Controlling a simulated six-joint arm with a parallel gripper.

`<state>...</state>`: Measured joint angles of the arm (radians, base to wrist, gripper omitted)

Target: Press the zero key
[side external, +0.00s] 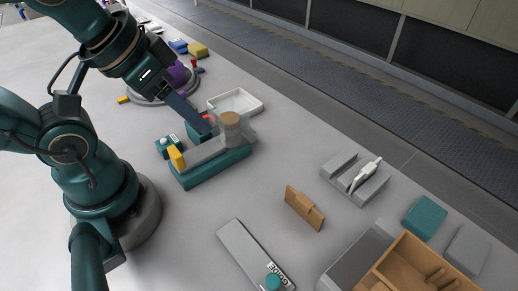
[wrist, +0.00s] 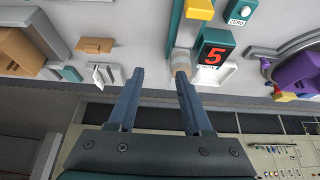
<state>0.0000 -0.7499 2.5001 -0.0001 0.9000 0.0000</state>
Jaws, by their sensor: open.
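The zero key is a round white button (wrist: 246,10) on a small teal box labelled ZERO, at the upper right of the wrist view. In the side view the small teal box (side external: 168,147) stands left of the teal machine. My gripper (side external: 205,128) is open and empty, its long dark fingers pointing down toward the machine's display end. In the wrist view my two fingertips (wrist: 160,73) are apart, with the zero key beyond them to the upper right. I cannot tell their exact height over the machine.
The teal machine (side external: 215,170) carries a yellow block (side external: 176,157) and a tan-topped cylinder (side external: 231,119). Its display (wrist: 214,54) reads a red 5. A white tray (side external: 236,101) lies behind it, and a purple object (side external: 178,76) on a grey ring stands beyond.

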